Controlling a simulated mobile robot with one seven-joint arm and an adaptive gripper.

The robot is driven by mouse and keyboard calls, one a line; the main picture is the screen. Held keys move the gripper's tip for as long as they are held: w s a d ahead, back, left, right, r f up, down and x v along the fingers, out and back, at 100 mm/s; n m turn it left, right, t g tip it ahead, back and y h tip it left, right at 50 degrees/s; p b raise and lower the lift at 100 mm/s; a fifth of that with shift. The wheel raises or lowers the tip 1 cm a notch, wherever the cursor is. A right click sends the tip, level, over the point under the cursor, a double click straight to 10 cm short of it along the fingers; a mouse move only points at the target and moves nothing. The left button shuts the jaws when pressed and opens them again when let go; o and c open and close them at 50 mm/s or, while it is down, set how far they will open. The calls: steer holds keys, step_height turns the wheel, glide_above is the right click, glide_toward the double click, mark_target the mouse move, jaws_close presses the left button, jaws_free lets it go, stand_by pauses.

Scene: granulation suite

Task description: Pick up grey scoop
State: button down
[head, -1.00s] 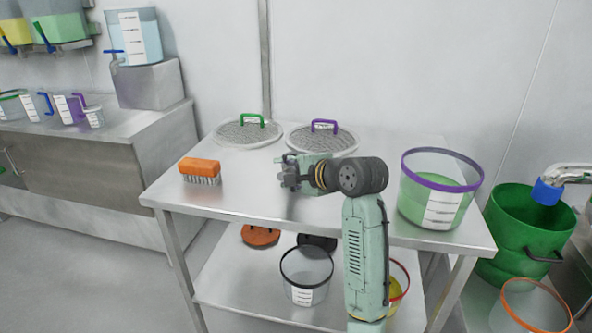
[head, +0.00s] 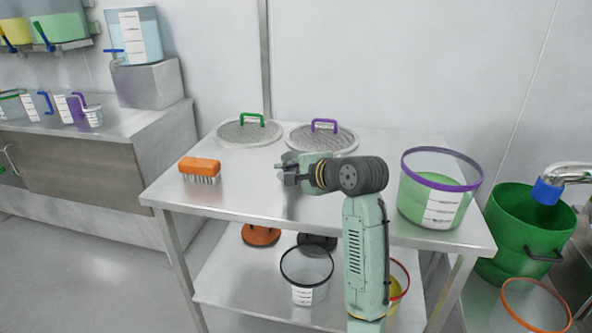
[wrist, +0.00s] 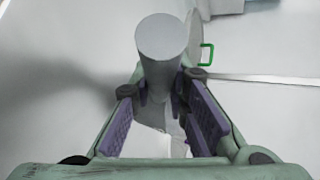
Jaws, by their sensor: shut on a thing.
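The grey scoop (wrist: 163,45) shows in the wrist view as a grey, round-ended cylinder standing up between the fingers, with a paler part below it. My gripper (wrist: 163,105) is shut on it, with a purple-padded finger on each side. In the head view my gripper (head: 290,170) is over the middle of the steel table (head: 250,195), pointing left. The scoop cannot be made out clearly there, as the gripper and wrist cover that spot.
An orange brush (head: 200,170) lies left of my gripper. Behind are two sieve lids, one with a green handle (head: 249,132) and one with a purple handle (head: 322,138). A purple-rimmed bucket (head: 438,190) stands at the right. The table's front left is clear.

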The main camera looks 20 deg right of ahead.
steer(key=shift+r, duration=0.1)
stand_by(0.3)
steer(key=shift+r, duration=0.6)
step_height(320, 180, up, 2)
steer(key=shift+r+b, duration=0.2)
steer(key=shift+b, duration=0.2)
steer(key=s+r+b, duration=0.1)
steer(key=s+b, duration=0.1)
steer(key=s, duration=1.4)
steer(key=shift+d, duration=0.3)
steer(key=shift+r, duration=0.1)
